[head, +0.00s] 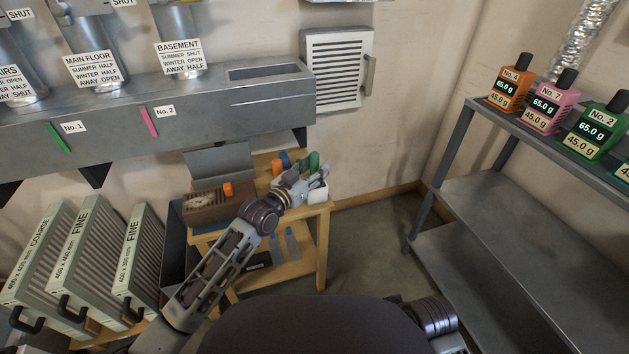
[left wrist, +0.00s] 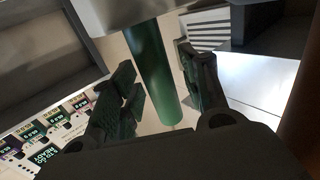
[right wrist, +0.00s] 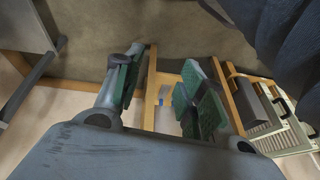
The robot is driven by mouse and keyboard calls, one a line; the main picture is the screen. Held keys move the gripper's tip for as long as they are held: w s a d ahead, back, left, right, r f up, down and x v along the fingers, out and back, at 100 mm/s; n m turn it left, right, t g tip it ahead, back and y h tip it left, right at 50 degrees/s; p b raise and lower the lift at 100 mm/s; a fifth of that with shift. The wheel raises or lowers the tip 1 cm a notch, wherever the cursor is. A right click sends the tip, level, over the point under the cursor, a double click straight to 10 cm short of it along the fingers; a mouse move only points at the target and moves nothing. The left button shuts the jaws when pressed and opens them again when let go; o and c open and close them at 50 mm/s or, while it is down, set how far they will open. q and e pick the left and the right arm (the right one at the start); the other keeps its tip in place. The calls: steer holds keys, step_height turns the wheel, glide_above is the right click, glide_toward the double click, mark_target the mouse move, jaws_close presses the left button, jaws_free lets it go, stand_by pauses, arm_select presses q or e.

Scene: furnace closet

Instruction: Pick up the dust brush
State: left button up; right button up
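A green round handle (left wrist: 155,75), which looks like the dust brush's, stands between the fingers of my left gripper (left wrist: 158,62) in the left wrist view. The fingers are apart, with a gap showing beside the handle. I see no bristles. In the head view my left gripper (head: 308,180) is over the right end of the wooden table, close to a green item (head: 314,160) that is partly hidden and may be the same brush. My right gripper (right wrist: 160,85) is open and empty in the right wrist view; its fingers are out of the head view.
The wooden table (head: 321,215) also holds a brown box (head: 207,206) and a white cup (head: 318,193). A metal duct (head: 240,100) hangs above it. Filters (head: 90,255) stand at left. A grey shelf unit (head: 490,210) with coloured bottles stands at right. Floor is clear between table and shelves.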

mark_target(314, 153)
arm_select(q)
jaws_close()
arm_select(e)
steer(key=shift+w, duration=0.15)
arm_select(q)
steer(key=shift+r, duration=0.15)
steer(key=shift+r+p, duration=0.3)
steer(key=shift+r, duration=0.3)
step_height(314, 153, up, 8)
steer(key=p, duration=0.2)
steer(key=shift+f+p, duration=0.2)
steer(key=shift+p, duration=0.1)
steer(key=shift+r, duration=0.5)
arm_select(e)
steer(key=shift+s+d+f+g+h, duration=0.1)
steer(key=shift+d+f+g, duration=0.05)
steer(key=shift+f, duration=0.4)
steer(key=shift+s+d+f+g+h, duration=0.1)
steer(key=shift+d+f+g, duration=0.1)
steer(key=shift+f, duration=0.4)
steer(key=shift+d+f+g+h, duration=0.1)
steer(key=shift+f+g, duration=0.05)
steer(key=shift+f, duration=0.4)
